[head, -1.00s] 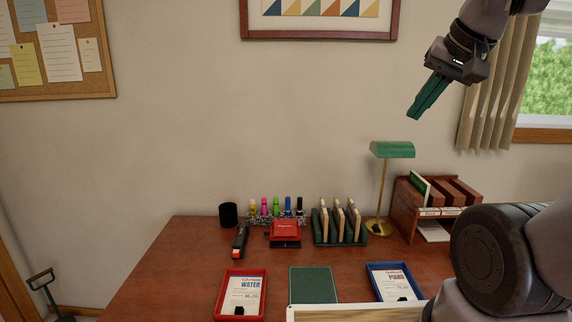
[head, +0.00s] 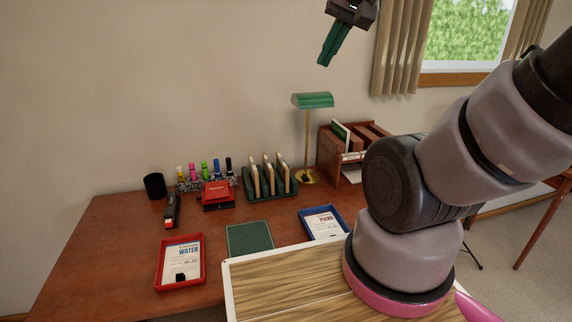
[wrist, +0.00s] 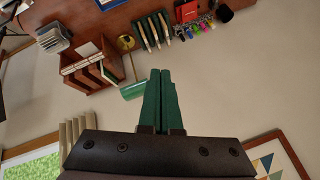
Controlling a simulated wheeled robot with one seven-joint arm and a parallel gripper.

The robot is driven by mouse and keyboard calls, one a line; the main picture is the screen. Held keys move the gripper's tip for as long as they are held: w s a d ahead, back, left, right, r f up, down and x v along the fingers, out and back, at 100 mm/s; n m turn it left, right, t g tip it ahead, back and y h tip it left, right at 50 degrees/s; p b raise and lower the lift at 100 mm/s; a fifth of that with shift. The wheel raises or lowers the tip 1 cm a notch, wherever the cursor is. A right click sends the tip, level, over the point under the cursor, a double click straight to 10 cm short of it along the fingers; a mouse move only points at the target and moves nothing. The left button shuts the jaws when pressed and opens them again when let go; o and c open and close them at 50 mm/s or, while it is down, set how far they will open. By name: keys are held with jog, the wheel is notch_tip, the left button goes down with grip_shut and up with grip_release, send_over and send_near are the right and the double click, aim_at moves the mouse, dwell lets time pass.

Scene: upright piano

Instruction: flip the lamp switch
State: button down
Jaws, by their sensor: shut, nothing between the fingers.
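The lamp (head: 313,101) has a green shade on a thin brass stem and a round brass base, and stands upright at the back of the desk. A small dark spot on its base (head: 307,177) may be the switch, but it is too small to be sure. My gripper (head: 324,62) has green fingers and is high above the lamp, apart from it. The fingers are shut with nothing between them.
A wooden organizer (head: 328,152) stands right of the lamp, and a green rack (head: 270,196) with wooden pieces stands left. A red tray (head: 159,284), a blue tray (head: 306,226) and a green mat (head: 249,238) lie in front. The air around the gripper is clear.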

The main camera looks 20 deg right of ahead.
jog(key=w+d+f+m+h, duration=0.1)
jog(key=w+d+f+m, duration=0.15)
jog(key=w, duration=0.35)
jog(key=w+d+f+m+h, duration=0.1)
jog(key=w+d+f, duration=0.15)
jog(key=w, duration=0.45)
jog(key=m+t+y, duration=0.3)
jog(key=m+t, duration=0.3)
jog(key=m, duration=1)
send_over(305, 176)
jog(key=s, duration=0.5)
notch_tip(305, 176, down, 37)
jog(key=shift+d, duration=0.25)
jog(key=shift+f, duration=0.1)
jog(key=shift+h, duration=0.3)
jog(key=shift+w+f, duration=0.55)
jog(key=shift+f, duration=0.8)
jog(key=shift+w+f, duration=0.5)
jog(key=shift+f, duration=0.85)
jog(key=shift+w+f, duration=0.55)
jog(key=shift+f, duration=0.8)
